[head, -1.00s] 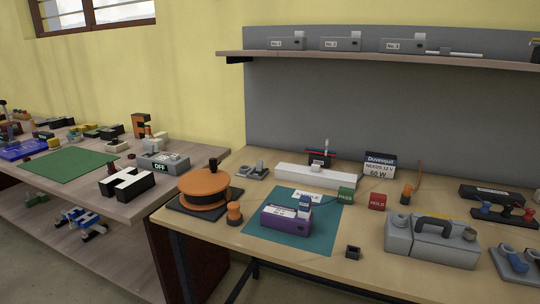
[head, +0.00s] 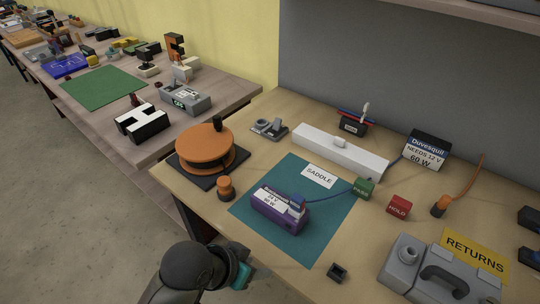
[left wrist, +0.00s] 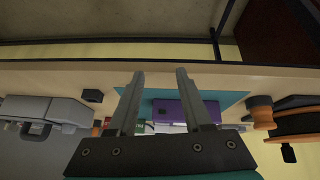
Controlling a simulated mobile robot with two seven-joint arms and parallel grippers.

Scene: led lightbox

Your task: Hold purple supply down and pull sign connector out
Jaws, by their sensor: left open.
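The purple supply (head: 279,213) sits on the teal mat (head: 318,241) in the head view, with a white label on top. The sign connector (head: 298,205), a small blue block, is at its right end, with a dark blue cable running to the right. The connector looks seated against the supply. In the left wrist view the purple supply (left wrist: 172,112) lies beyond the fingers, apart from them. My left gripper (left wrist: 160,75) is open and empty. In the head view my left arm is at the bottom centre, in front of the table edge. My right gripper is not in view.
A white bar (head: 340,152), an orange turntable (head: 206,147), green PASS block (head: 363,187), red HOLD block (head: 399,206) and grey toolbox (head: 425,272) surround the mat. A small black block (head: 337,271) sits near the front edge.

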